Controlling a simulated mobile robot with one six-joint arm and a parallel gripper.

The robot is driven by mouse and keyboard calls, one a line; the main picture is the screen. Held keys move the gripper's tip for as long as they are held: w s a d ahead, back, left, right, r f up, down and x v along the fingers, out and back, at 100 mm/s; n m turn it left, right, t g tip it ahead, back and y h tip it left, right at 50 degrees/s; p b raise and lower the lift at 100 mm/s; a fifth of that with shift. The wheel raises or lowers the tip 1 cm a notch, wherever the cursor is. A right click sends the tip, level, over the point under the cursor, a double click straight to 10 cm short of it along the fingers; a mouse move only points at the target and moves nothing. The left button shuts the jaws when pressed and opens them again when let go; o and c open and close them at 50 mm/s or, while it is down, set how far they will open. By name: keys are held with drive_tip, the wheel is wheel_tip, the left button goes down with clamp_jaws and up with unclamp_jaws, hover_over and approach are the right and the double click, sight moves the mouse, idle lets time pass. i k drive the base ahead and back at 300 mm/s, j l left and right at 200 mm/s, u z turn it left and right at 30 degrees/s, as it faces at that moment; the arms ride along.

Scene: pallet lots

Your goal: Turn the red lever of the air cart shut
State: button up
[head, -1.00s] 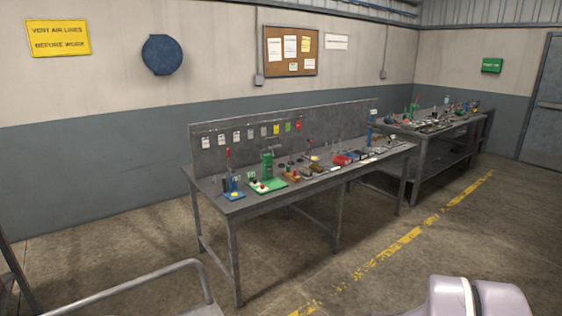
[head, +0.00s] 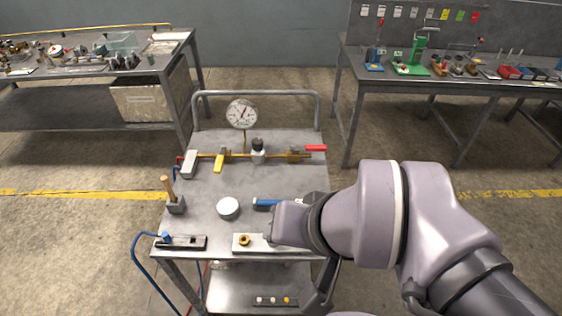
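The air cart (head: 205,212) stands in front of me in the head view, with a brass pipe line (head: 240,155) across its top. The red lever (head: 315,148) is at the right end of that line and points right, roughly along the pipe. A yellow lever (head: 218,164) on the same line points toward me. My gripper (head: 285,222) is over the front right of the cart top, nearer me than the red lever and clear of it. My arm hides much of it, and its fingers cannot be made out.
A pressure gauge (head: 242,113) rises behind the pipe. On the cart are a round white lid (head: 228,208), a blue-handled tool (head: 266,203), a wooden-handled tool (head: 168,188) and a white plate (head: 240,249). Workbenches stand behind, left (head: 60,95) and right (head: 345,80).

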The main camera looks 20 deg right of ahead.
sight(308, 148)
drive_tip(key=k+u, duration=0.15)
drive_tip(key=u, duration=0.35)
drive_tip(key=k+u, duration=0.15)
drive_tip(key=u, duration=0.35)
drive_tip(key=k+u, duration=0.15)
drive_tip(key=u, duration=0.3)
drive_tip(key=k+j+u, duration=0.1)
drive_tip(key=u, duration=0.4)
drive_tip(key=k+j+u, duration=0.1)
drive_tip(key=u, duration=0.4)
drive_tip(key=j+u, duration=0.25)
drive_tip(key=u, duration=0.25)
drive_tip(key=j+u, duration=0.25)
drive_tip(key=u, duration=0.2)
drive_tip(key=j+u, duration=0.2)
drive_tip(key=u, duration=0.3)
drive_tip(key=z, duration=4.15)
drive_tip(key=i+l+u, duration=0.25)
drive_tip(key=i+l, duration=0.2)
drive_tip(key=i, duration=0.2)
drive_tip(key=i+l+u, duration=0.25)
drive_tip(key=i+l, duration=0.35)
drive_tip(key=i+l+u, duration=0.3)
drive_tip(key=i+l, duration=0.2)
drive_tip(key=l, duration=0.2)
